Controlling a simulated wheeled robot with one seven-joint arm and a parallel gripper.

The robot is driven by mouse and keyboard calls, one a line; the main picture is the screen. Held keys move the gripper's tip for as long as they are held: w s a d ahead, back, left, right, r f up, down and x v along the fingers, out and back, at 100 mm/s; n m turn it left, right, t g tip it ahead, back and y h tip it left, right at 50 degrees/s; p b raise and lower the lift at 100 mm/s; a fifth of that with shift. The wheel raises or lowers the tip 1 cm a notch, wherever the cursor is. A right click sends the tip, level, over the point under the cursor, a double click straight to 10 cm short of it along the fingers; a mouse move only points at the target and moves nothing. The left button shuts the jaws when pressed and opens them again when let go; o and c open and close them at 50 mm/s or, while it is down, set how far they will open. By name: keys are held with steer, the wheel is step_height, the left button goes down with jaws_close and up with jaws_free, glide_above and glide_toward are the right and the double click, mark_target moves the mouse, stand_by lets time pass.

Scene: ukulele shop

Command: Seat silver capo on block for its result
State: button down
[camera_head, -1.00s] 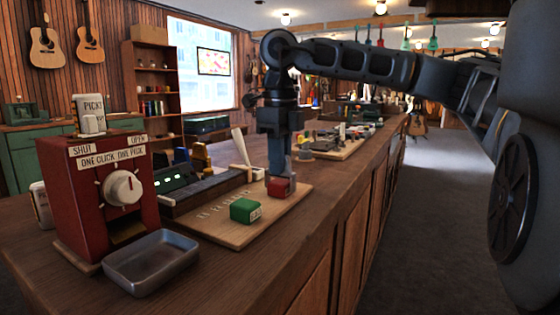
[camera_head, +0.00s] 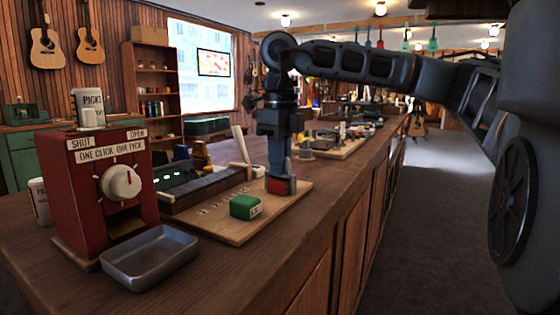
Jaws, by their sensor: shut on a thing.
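My gripper (camera_head: 279,182) points straight down over the wooden board (camera_head: 222,226) on the counter. It is shut on a small red block (camera_head: 288,187), with the fingers covering the block's upper part. The block appears to be at the board's surface. A green block (camera_head: 245,207) with a pale label sits on the board, left of and nearer than my gripper. A long dark block with green lights (camera_head: 178,179) lies behind the board. I cannot pick out a silver capo for certain; small items on and behind the long block are hard to tell.
A red dial box (camera_head: 102,190) marked "ONE CLICK ONE PICK" stands at the left, with a grey metal tray (camera_head: 150,258) before it. Another board with small items (camera_head: 338,145) lies farther along the counter.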

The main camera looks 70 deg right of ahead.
steer(key=shift+f, duration=0.15)
steer(key=c, duration=1.4)
jaws_free()
steer(key=shift+o, duration=0.2)
steer(key=shift+r, duration=0.2)
steer(key=shift+r+p, duration=3)
steer(key=shift+r, duration=2.4)
